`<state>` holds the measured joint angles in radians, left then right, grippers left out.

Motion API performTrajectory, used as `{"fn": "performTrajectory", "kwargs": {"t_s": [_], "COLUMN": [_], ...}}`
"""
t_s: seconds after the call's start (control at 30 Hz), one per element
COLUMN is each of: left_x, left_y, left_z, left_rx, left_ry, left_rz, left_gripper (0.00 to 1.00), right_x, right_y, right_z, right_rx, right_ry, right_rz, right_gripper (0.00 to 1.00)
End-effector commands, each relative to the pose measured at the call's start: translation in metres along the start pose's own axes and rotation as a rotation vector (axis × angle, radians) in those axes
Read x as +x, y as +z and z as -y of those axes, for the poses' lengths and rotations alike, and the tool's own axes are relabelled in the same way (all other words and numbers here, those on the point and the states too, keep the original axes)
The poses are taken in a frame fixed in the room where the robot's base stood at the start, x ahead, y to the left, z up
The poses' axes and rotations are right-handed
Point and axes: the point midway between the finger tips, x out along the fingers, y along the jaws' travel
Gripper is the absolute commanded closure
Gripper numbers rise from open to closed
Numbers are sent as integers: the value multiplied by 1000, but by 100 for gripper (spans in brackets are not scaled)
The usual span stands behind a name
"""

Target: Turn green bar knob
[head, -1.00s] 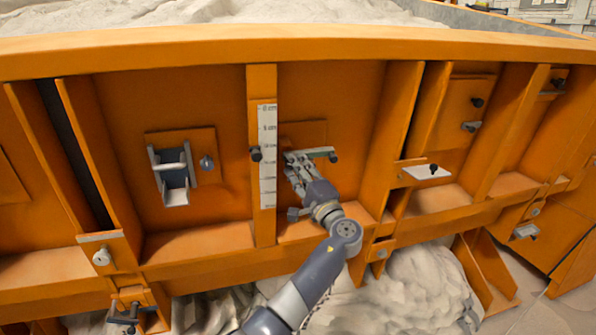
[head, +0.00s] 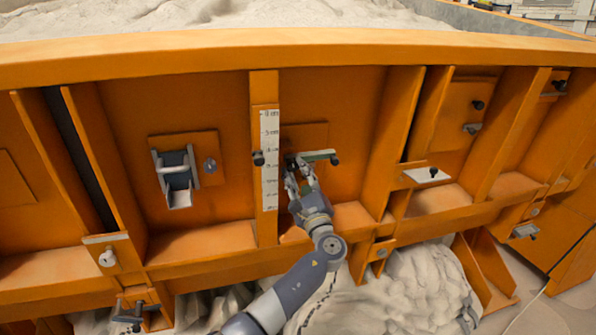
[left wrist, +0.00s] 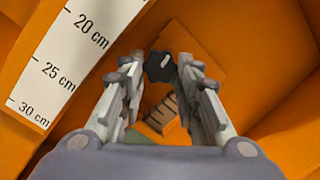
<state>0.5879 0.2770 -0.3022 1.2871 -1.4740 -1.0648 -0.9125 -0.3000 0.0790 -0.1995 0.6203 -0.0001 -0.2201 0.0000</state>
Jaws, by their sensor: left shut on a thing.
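The green bar knob (head: 318,156) is a pale grey-green bar on a small orange plate, right of the centimetre scale. It lies nearly level, with its right end in the open. My left gripper (head: 298,163) reaches it from below and is shut at its left part, which the fingers partly hide. In the left wrist view my two fingers (left wrist: 158,78) stand on either side of a dark round knob (left wrist: 160,66). A bit of green shows low between them. The exact contact is hard to see. My right gripper is not in view.
The white scale (head: 269,160) on an orange rib stands close left of my gripper. Another dark knob (head: 258,158) sits at its edge. A metal chute (head: 174,180) is further left. Orange ribs (head: 398,140) and a lower ledge (head: 205,240) bound the panel.

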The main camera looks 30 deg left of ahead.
Motion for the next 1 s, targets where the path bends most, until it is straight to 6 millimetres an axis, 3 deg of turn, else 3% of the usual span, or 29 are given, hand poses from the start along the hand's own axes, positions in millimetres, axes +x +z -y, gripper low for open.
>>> {"fn": "performTrajectory", "kwargs": {"t_s": [0.7,0.73,1.0], "left_x": [0,0,0], "left_y": [0,0,0], "left_z": [-1,-1,-1], "left_rx": [70,70,70], "left_ry": [-13,-13,-12], "left_rz": [-8,-8,-8], "left_gripper": [93,65,65], "right_x": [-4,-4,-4], "right_y": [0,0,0], "right_z": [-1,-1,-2], "right_rx": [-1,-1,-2], "right_ry": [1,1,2], "right_rz": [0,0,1], "right_gripper": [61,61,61]}}
